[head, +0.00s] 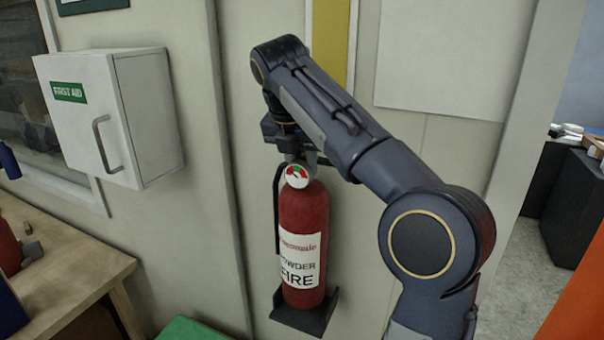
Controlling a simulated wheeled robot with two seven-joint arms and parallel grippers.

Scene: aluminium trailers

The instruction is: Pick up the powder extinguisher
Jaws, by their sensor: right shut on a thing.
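The powder extinguisher (304,222) is a red cylinder with a white label, a black hose and a round gauge near its top. It hangs upright at the wall, its base at a dark bracket (305,316). My right gripper (293,156) is at the top of the extinguisher, just above the gauge, and is shut on it. The fingers are largely hidden behind my wrist and the extinguisher's head. I cannot tell whether the base rests on the bracket. My left gripper is not in view.
A white first aid cabinet (92,120) juts from the wall at left. Below it stands a wooden bench (75,265) with a red object (8,248) at the edge. A green surface (190,330) is at bottom. A doorway with dark cabinets (572,205) opens at right.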

